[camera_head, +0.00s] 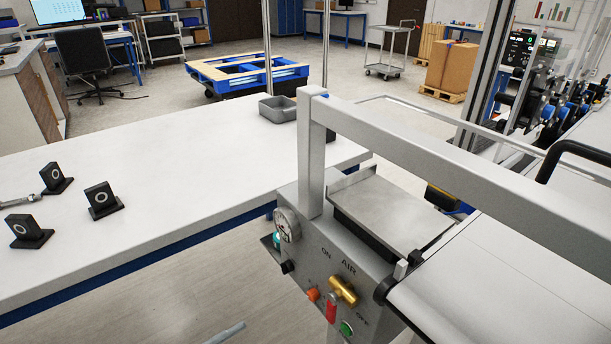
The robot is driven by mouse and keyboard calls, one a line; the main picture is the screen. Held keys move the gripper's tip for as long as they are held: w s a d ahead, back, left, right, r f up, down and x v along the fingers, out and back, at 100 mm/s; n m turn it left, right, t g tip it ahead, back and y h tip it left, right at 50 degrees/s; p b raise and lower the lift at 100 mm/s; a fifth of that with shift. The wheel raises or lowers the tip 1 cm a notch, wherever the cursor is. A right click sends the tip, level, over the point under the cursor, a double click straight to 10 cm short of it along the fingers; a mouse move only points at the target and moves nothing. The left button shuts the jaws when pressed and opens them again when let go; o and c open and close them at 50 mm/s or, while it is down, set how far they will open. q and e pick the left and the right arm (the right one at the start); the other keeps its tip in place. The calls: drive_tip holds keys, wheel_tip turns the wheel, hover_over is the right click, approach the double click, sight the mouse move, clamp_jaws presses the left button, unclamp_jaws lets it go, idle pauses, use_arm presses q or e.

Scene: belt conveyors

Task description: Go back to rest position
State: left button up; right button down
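Neither of my grippers can be made out in the head view. A small grey-blue bar (226,333) shows at the bottom edge, and I cannot tell what it belongs to. Three black blocks with pale rings stand on the white table: one at the back (55,179), one to the right (103,200) and one at the front left (28,231). A metal rod-like piece (20,201) lies beside the back block, partly cut off by the left edge. A grey bin (277,108) sits at the table's far right end.
A grey machine (322,268) with a gauge, an AIR valve and a tall frame (428,143) stands to the right of the white table (190,190). A conveyor belt (480,290) runs right of it. Floor shows between table and machine. The table's middle is clear.

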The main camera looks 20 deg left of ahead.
use_arm(q)
drive_tip(key=s+a+f+n+g+y+p, duration=0.25)
drive_tip(key=s+f+n+y+p, duration=0.2)
drive_tip(key=f, duration=0.25)
drive_tip(key=s+a+f+n+g+y+p, duration=0.1)
drive_tip(key=s+f+n+g+y+p, duration=0.25)
drive_tip(key=f+n+y, duration=0.2)
drive_tip(key=s+d+f+n+g+p, duration=0.2)
drive_tip(key=s+d+f+g+p, duration=0.1)
drive_tip(key=s, duration=0.7)
drive_tip(key=s+d+f+n+g+y+p, duration=0.1)
drive_tip(key=s+d+f+n+g+p, duration=0.1)
drive_tip(key=s, duration=0.7)
drive_tip(key=d+f+g, duration=0.1)
drive_tip(key=g, duration=0.1)
drive_tip(key=shift+s+d+g+p, duration=0.3)
drive_tip(key=shift+s+p, duration=0.1)
use_arm(e)
drive_tip(key=s+a+r, duration=0.1)
drive_tip(key=r, duration=0.5)
drive_tip(key=s+a+r, duration=0.1)
drive_tip(key=s+r, duration=0.1)
drive_tip(key=r, duration=0.5)
drive_tip(key=shift+a+r+g, duration=0.25)
drive_tip(key=shift+a+g, duration=0.05)
drive_tip(key=shift+a, duration=0.1)
drive_tip(key=shift+w+d, duration=0.15)
drive_tip(key=shift+d, duration=0.2)
